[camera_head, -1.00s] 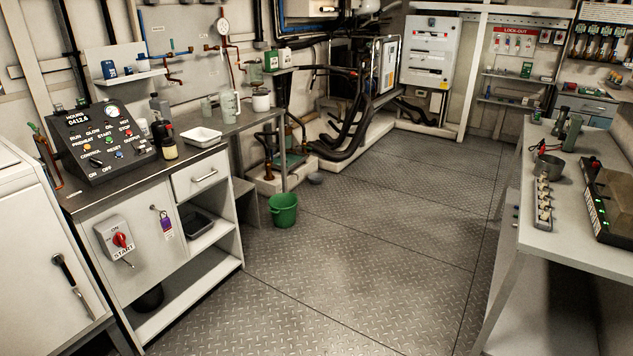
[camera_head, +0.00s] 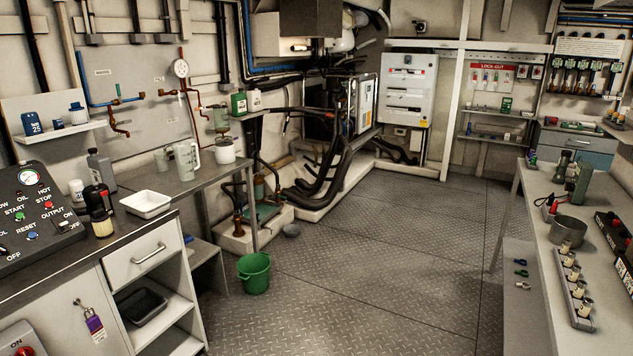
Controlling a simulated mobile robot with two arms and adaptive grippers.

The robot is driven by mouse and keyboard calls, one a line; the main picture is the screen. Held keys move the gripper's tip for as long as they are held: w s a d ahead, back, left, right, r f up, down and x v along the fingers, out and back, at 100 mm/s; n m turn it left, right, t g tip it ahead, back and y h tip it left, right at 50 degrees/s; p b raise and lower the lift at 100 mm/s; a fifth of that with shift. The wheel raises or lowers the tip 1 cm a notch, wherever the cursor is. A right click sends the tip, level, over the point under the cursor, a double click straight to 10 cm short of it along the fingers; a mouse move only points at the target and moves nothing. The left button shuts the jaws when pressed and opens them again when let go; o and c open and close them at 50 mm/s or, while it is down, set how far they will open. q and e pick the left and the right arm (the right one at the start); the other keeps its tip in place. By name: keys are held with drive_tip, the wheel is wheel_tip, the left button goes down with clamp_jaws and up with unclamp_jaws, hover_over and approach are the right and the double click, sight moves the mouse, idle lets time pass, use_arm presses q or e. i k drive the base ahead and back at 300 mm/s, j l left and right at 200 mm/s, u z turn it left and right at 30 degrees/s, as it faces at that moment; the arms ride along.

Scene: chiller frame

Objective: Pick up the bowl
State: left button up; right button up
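Neither of my grippers shows in the head view, and nothing touches either vessel.
A green bucket (camera_head: 254,273) stands on the floor by the left bench. A white tray (camera_head: 147,203) and a control panel (camera_head: 32,215) are on that bench. The right bench (camera_head: 537,212) carries several small items. The floor (camera_head: 390,275) between the benches is clear.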

sight(291, 231)
drive_tip(key=i+l, duration=0.1)
drive_tip(key=i, duration=4.6)
drive_tip(key=j+u, duration=0.05)
drive_tip(key=j, duration=0.05)
